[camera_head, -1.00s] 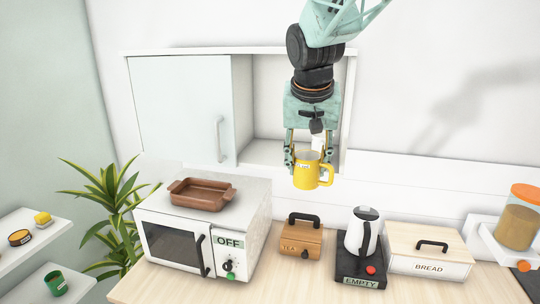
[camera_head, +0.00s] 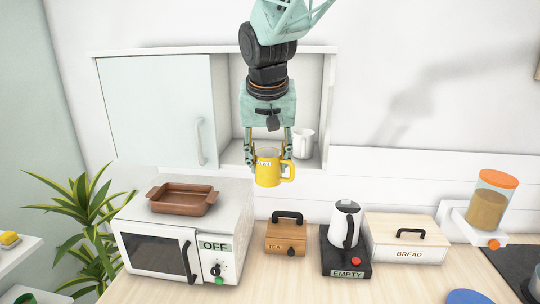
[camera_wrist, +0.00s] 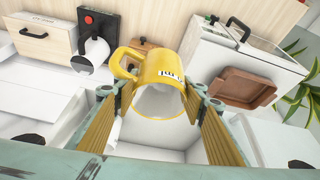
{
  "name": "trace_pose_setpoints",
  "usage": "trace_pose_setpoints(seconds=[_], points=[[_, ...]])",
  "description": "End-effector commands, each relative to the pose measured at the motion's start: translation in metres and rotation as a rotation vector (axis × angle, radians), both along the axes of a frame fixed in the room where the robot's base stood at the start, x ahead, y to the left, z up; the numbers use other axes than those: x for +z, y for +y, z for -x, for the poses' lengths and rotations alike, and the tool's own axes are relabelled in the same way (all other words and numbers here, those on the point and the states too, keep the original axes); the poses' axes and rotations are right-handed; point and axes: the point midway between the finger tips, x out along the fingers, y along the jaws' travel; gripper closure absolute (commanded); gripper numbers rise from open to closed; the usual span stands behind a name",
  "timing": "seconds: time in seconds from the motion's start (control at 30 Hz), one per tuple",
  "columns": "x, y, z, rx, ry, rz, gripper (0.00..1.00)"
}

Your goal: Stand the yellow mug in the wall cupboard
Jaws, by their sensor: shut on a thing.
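The yellow mug (camera_head: 267,172) is upright in my gripper (camera_head: 268,158), with its handle to the right and a small white label on its side. It also shows in the wrist view (camera_wrist: 160,72), between the two fingers (camera_wrist: 150,95). My gripper is shut on it. The wall cupboard (camera_head: 150,112) has a pale door over its left part; its right part is open. The mug appears in front of the open part, near the cupboard floor's height; its exact depth is unclear. My arm hides part of the opening.
A white cup (camera_head: 303,144) stands inside the cupboard at the right. Below are a microwave (camera_head: 160,255) with a brown dish (camera_head: 183,200) on top, a tea box (camera_head: 286,238), a kettle (camera_head: 345,222) and a bread box (camera_head: 405,255). A dispenser (camera_head: 489,205) stands at the right.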

Motion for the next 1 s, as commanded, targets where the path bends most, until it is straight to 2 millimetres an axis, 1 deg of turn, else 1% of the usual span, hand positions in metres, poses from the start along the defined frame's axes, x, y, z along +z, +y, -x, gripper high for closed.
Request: trace_pose_setpoints(seconds=[0.37,0.57,0.77,1.0], points=[[0.0,0.0,0.0,0.0,-0.001,0.0,0.76],[0.001,0.0,-0.008,-0.001,0.0,0.0,0.76],[0.001,0.001,-0.029,-0.002,0.0,-0.001,0.76],[0.001,0.002,-0.061,-0.001,-0.001,0.0,0.76]])
